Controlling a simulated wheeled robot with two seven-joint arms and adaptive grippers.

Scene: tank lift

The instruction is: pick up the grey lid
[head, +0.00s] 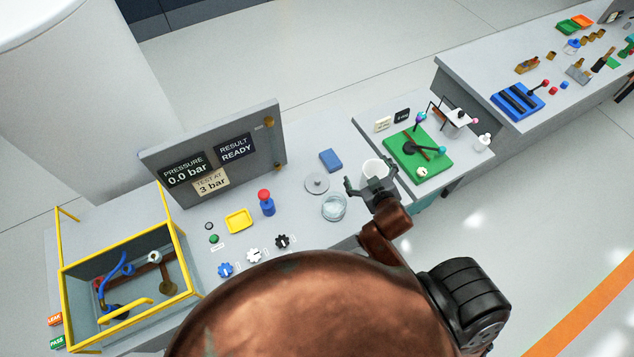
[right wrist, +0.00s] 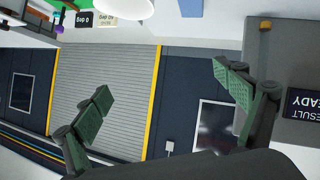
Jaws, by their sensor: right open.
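The grey lid (head: 317,183) is a flat round disc with a small knob on top. It lies on the grey bench in the head view, left of my right gripper (head: 369,184). I cannot make the lid out in the right wrist view. My right gripper is open and empty, with its two green-padded fingers (right wrist: 165,92) spread wide in the right wrist view. In the head view it is close to a white cup (head: 374,168) and partly covers it; I cannot tell whether they touch. My left gripper is not in view.
A glass jar (head: 334,208) stands just below the lid in the head view, and a blue block (head: 330,160) lies above it. A grey panel (head: 265,150) with displays stands to the left. A yellow-framed tank (head: 187,262) is at the far left.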

